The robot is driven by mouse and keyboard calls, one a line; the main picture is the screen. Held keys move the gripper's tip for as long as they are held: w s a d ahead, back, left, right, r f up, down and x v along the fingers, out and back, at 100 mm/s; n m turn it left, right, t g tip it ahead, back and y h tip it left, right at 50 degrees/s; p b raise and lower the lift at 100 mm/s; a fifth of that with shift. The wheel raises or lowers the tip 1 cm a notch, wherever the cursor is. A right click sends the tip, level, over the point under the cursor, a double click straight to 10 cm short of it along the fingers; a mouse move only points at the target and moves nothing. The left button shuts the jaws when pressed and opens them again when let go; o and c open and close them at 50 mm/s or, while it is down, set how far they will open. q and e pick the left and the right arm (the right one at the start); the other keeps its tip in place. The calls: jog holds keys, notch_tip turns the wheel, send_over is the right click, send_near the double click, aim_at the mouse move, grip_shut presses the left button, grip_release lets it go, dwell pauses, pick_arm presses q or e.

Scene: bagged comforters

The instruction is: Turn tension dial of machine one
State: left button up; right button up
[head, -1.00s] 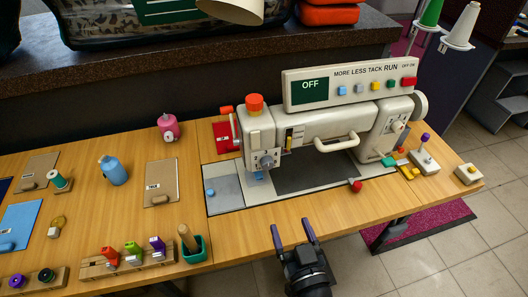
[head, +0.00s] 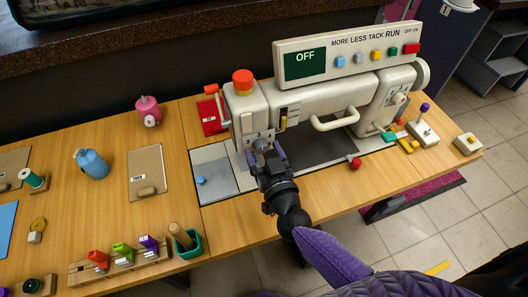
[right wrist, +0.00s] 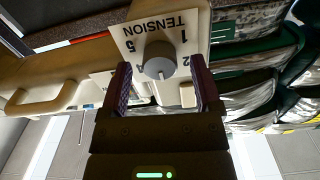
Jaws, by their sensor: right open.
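The sewing machine (head: 310,105) is cream, with a display reading OFF. Its grey tension dial (right wrist: 158,60) sits on a white plate (right wrist: 185,35) marked TENSION, with 1, 2 and 5 readable in the right wrist view. The dial (head: 262,145) also shows low on the machine's left head in the head view. My right gripper (right wrist: 160,80) is open, its two purple-lined fingers pointing at the dial. The dial appears between the fingertips with a gap on both sides. In the head view my right gripper (head: 264,157) partly covers the plate. My left gripper is out of view.
A red knob (head: 355,163) and small coloured parts (head: 405,143) lie right of my arm. A control panel (head: 350,55) tops the machine.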

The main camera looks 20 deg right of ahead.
grip_shut()
jog(key=shift+m, duration=0.4)
jog(key=m, duration=0.4)
jog(key=shift+m, duration=0.4)
jog(key=m, duration=0.6)
jog(key=shift+d+f, duration=0.1)
dwell(0.5)
grip_release()
